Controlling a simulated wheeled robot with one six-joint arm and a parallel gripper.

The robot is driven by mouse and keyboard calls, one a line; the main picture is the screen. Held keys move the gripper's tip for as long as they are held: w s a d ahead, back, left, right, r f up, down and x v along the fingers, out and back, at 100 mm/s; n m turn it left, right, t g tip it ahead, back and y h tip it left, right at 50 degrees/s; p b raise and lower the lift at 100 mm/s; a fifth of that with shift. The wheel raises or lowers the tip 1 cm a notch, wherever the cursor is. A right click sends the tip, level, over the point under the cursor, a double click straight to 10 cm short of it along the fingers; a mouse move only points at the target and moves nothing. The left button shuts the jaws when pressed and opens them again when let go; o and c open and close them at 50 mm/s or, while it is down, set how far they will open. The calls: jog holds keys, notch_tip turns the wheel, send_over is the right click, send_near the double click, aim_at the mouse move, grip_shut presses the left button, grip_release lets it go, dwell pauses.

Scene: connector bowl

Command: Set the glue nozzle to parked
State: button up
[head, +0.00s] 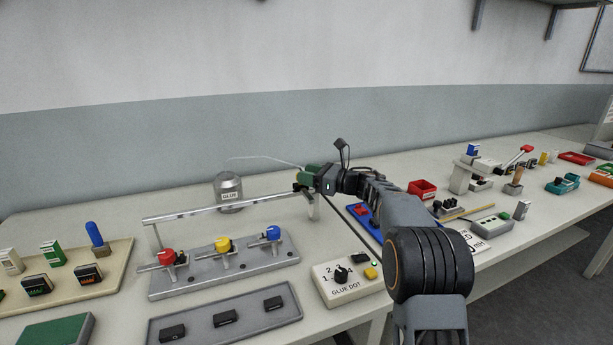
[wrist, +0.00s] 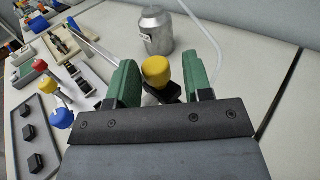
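In the wrist view a yellow knob (wrist: 156,70) on a small dark body, which looks like the glue nozzle's carriage, sits between the green fingers of my gripper (wrist: 160,62). The fingers are apart, with a visible gap on the right of the knob; contact on the left is hard to tell. In the head view my gripper (head: 304,181) is at the right end of the silver rail (head: 225,206) and mostly hides the nozzle there. A thin pale tube runs from the glue bottle (head: 229,190) toward that end; the bottle also shows in the wrist view (wrist: 156,32).
Below the rail a grey fixture (head: 215,272) carries red, yellow and blue knobs. A tray (head: 192,324) with black parts lies in front. A GLUE DOT box (head: 345,284) with a dial stands right of it. A beige board (head: 112,268) with connectors lies left.

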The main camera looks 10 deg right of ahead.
jog(key=shift+o, duration=0.8)
jog(key=shift+a+f, duration=0.1)
jog(key=shift+a, duration=0.1)
jog(key=b+v, duration=0.1)
jog(key=v, duration=1.3)
jog(key=shift+a, duration=0.1)
